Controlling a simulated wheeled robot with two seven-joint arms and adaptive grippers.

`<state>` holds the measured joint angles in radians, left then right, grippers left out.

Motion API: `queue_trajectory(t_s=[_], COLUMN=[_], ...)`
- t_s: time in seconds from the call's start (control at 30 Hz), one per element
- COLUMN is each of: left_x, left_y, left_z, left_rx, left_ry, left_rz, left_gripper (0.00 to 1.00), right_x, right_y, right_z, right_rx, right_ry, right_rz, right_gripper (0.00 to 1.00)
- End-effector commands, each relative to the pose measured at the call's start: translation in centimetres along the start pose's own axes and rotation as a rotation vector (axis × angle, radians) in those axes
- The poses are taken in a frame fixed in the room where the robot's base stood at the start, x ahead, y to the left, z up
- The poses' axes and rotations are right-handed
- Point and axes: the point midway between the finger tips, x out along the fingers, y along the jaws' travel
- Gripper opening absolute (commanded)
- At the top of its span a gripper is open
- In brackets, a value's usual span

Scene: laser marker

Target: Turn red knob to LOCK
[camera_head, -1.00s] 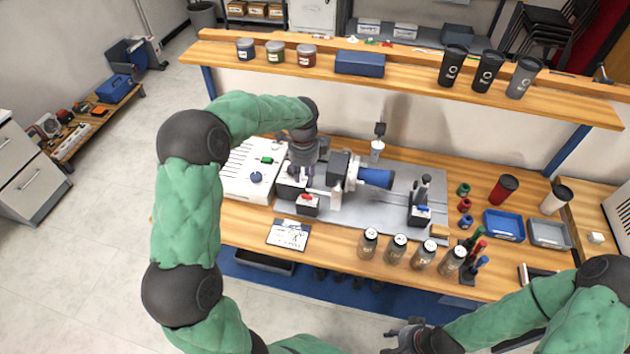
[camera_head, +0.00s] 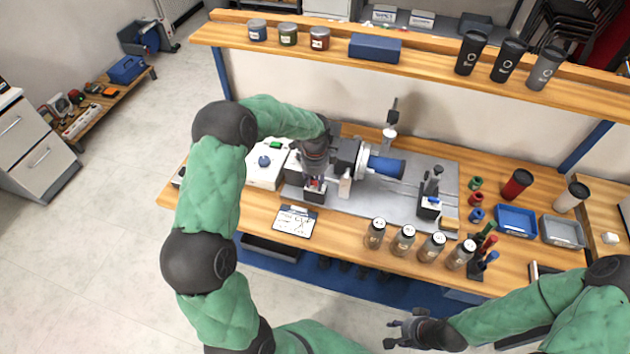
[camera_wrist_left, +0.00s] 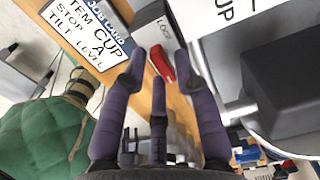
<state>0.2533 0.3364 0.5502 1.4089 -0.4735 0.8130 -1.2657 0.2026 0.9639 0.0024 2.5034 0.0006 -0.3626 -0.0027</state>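The red knob (camera_wrist_left: 161,64) sits on a small dark box with a light label (camera_wrist_left: 160,27), whose lettering is only partly readable. In the head view the knob (camera_head: 317,184) is partly hidden under my left gripper. My left gripper (camera_wrist_left: 161,58) points down at the knob, with its purple fingertips spread on both sides of it and open. I cannot tell whether any finger touches the knob. My right gripper (camera_head: 392,332) is empty and open in front of the bench, far from the knob.
A machine with a blue cylinder (camera_head: 385,168) stands right of the knob box on a grey plate (camera_head: 395,202). A white box (camera_head: 262,176) is to the left. A printed card (camera_head: 294,221) lies in front. Several jars (camera_head: 403,240) stand right of it.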

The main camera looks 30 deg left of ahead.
Motion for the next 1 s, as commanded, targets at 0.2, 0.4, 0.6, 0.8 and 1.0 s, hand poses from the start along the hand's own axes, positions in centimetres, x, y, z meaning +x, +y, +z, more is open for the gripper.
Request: queue_trajectory(t_s=[0.2, 0.4, 0.6, 0.8, 1.0], left_x=[0.03, 0.02, 0.02, 0.02, 0.02], left_y=[-0.01, -0.01, 0.00, -0.02, -0.05], left_z=[0.01, 0.00, -0.01, -0.03, -0.08], left_rx=[0.000, 0.000, -0.006, -0.059, -0.185], left_ry=[0.000, 0.000, 0.000, 0.000, -0.001], left_rz=[0.000, 0.000, 0.000, 0.000, 0.000], left_gripper=[0.30, 0.00, 0.00, 0.00, 0.00], right_x=[-0.01, -0.01, -0.01, -0.01, 0.00], right_y=[0.00, 0.00, 0.00, 0.00, 0.00], right_z=[-0.01, 0.00, -0.01, -0.01, -0.01], right_rx=[0.000, 0.000, 0.000, 0.000, 0.000], right_ry=[0.000, 0.000, 0.000, 0.000, 0.000], right_rz=[0.000, 0.000, 0.000, 0.000, 0.000], right_gripper=[0.40, 0.40, 0.40, 0.40, 0.40])
